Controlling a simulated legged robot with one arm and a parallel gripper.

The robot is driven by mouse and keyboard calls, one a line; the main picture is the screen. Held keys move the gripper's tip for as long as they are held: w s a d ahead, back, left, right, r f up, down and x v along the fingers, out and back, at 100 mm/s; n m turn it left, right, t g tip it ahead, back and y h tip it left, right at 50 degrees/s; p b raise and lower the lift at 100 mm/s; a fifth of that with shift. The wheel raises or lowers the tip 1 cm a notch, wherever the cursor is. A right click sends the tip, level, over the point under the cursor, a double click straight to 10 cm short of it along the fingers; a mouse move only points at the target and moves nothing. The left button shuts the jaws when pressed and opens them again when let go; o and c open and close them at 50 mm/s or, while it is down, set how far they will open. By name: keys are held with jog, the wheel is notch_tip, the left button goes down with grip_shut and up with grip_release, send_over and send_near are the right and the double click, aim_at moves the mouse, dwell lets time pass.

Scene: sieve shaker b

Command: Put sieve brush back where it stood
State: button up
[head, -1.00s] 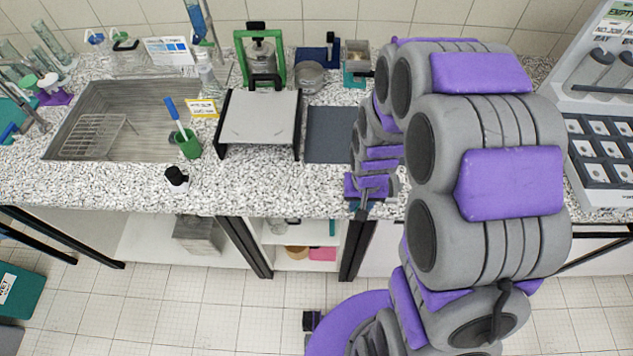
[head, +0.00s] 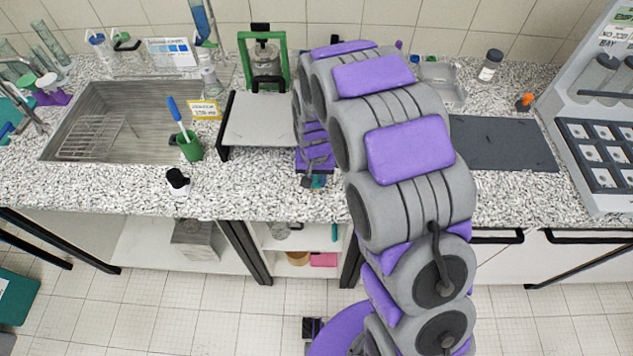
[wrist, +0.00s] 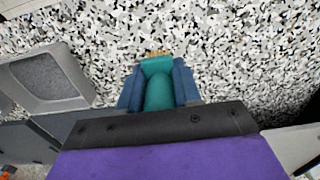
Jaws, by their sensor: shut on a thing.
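The sieve brush (wrist: 158,88) shows in the wrist view as a teal body with a short tan bristle edge at its far end. My gripper (wrist: 157,78) is shut on it, one blue finger on each side. The speckled counter lies beyond the bristles; the height of the brush above it is unclear. In the head view my gripper (head: 313,180) is near the counter's front edge, right of the white-topped stand, and only a bit of teal (head: 319,181) shows there. My arm hides the counter behind it.
The white-topped stand (head: 258,122) is left of my gripper. A dark mat (head: 505,145) lies bare at right. The front counter strip is mostly clear.

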jog(key=shift+a+f, duration=0.15)
jog(key=shift+f, duration=0.45)
jog(key=shift+a+f, duration=0.15)
jog(key=shift+f, duration=0.4)
jog(key=shift+d+r, duration=0.1)
jog(key=shift+d, duration=0.55)
grip_shut()
jog(key=o, duration=0.6)
grip_release()
jog(key=shift+d, duration=0.15)
jog(key=o, duration=0.4)
jog(key=shift+a, duration=0.25)
jog(key=shift+o, duration=0.2)
jog(key=shift+a, duration=0.4)
jog(key=shift+d+r, duration=0.25)
jog(key=shift+d, duration=0.05)
notch_tip(320, 180, up, 11)
jog(key=shift+a+r+p, duration=0.1)
jog(key=shift+a+p, duration=0.05)
jog(key=shift+p, duration=0.75)
jog(key=s+d+r+g, duration=0.1)
jog(key=s+d+r, duration=0.5)
jog(key=s, duration=0.2)
jog(key=s+d+r, duration=0.5)
jog(key=s, duration=0.4)
jog(key=s+d+r, duration=0.2)
jog(key=s+d, duration=0.1)
jog(key=s, duration=1.2)
jog(key=shift+d+g, duration=0.2)
jog(key=shift+g, duration=0.2)
